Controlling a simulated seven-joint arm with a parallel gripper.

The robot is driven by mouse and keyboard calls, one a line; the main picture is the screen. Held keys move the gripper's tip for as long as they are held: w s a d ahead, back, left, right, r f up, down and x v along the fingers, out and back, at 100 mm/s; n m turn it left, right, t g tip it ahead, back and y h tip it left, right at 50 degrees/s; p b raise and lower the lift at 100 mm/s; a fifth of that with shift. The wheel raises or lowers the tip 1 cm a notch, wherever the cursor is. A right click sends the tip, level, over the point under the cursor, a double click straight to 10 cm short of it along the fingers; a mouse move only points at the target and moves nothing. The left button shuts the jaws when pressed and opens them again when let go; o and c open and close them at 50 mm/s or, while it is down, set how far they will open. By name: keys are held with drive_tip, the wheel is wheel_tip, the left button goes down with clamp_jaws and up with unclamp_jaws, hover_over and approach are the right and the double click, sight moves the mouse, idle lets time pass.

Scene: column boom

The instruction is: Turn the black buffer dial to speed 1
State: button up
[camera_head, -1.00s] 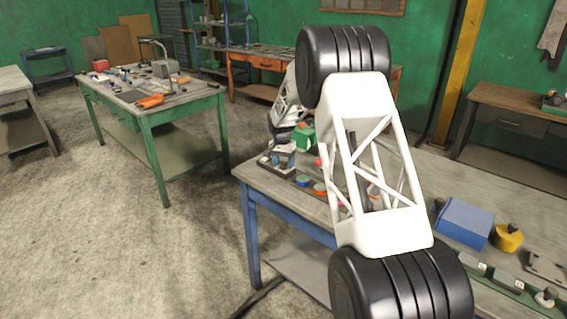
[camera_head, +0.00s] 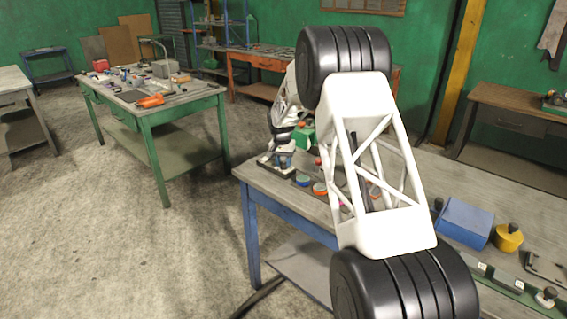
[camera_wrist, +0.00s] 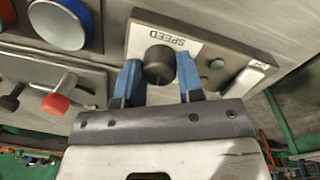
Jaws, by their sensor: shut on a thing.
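The speed numbers and any pointer mark on the dial cannot be made out. In the head view the far end of my arm is over the blue-legged bench, and the dial cannot be picked out there.
The blue-legged bench (camera_head: 262,183) also carries a blue box (camera_head: 465,221) and a yellow piece (camera_head: 508,238) on the right.

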sight(283, 163)
drive_tip(key=n, duration=0.4)
drive_tip(key=shift+n, duration=1.6)
drive_tip(key=o, duration=0.9)
drive_tip(key=shift+r, duration=0.1)
drive_tip(key=shift+s+a+r, duration=0.1)
drive_tip(key=shift+a+r, duration=0.05)
drive_tip(key=shift+r, duration=1.75)
drive_tip(key=shift+s+a+r, duration=0.1)
drive_tip(key=shift+r, duration=1.8)
